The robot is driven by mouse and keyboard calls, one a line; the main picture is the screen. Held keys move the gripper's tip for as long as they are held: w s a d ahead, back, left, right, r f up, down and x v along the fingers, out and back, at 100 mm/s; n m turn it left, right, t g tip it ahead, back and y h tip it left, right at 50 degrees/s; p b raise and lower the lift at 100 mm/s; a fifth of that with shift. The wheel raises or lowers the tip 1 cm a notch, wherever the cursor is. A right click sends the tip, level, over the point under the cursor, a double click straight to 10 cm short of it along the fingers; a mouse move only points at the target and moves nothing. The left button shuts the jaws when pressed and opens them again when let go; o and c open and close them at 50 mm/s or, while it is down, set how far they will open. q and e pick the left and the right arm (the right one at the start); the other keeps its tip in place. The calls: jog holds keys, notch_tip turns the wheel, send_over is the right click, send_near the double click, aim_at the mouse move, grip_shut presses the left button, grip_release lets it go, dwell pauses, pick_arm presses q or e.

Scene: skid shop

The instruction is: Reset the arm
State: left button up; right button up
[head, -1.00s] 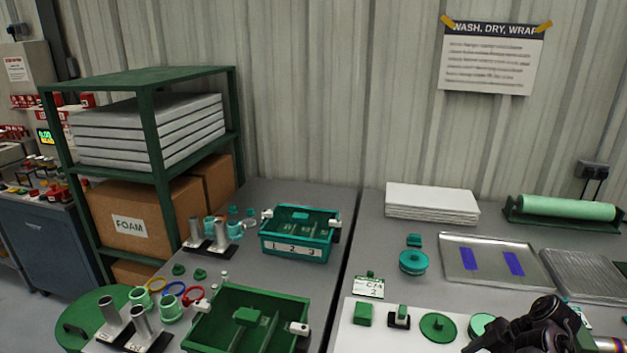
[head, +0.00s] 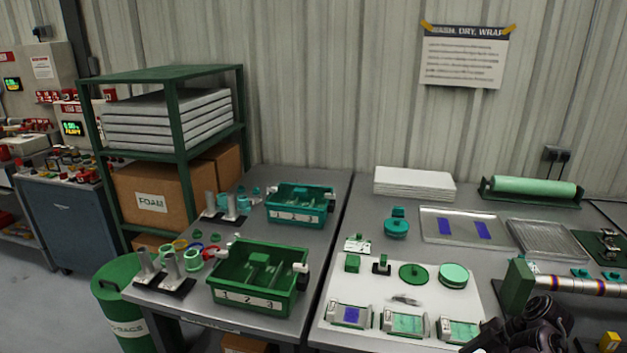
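My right gripper (head: 525,330) is a dark shape at the bottom right of the head view, above the front of the right bench. Its fingertips are not clear, so I cannot tell if it is open or shut. No held object can be made out. My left gripper is not in view.
A white mat (head: 455,290) holds green discs, blocks and several framed pieces. A green block (head: 517,286) with a banded metal bar (head: 575,286) stands close behind my gripper. Green (head: 230,290) and teal (head: 330,212) bins stand on the left bench. A metal tray (head: 462,239) lies behind.

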jog(key=s+a+f+m+h, duration=0.2)
jog(key=s+f, duration=0.1)
jog(key=f, duration=0.7)
jog(key=s+a+f+m+g+h, duration=0.1)
jog(key=s+a+f+m+h, duration=0.15)
jog(key=f, duration=0.75)
jog(key=s+a+f+m+h, duration=0.1)
jog(key=s+a+f+m, duration=0.15)
jog(key=f, duration=0.75)
jog(key=s+a+f+m, duration=0.1)
jog(key=s+f, duration=0.4)
jog(key=s, duration=0.6)
jog(key=s+a+f+m, duration=0.2)
jog(key=s+f, duration=0.3)
jog(key=s, duration=0.6)
jog(key=s+a+f+m, duration=0.1)
jog(key=s+f+m, duration=0.1)
jog(key=s+f, duration=0.4)
jog(key=s, duration=0.5)
jog(key=shift+a, duration=0.35)
jog(key=shift+h, duration=0.25)
jog(key=shift+c, duration=0.3)
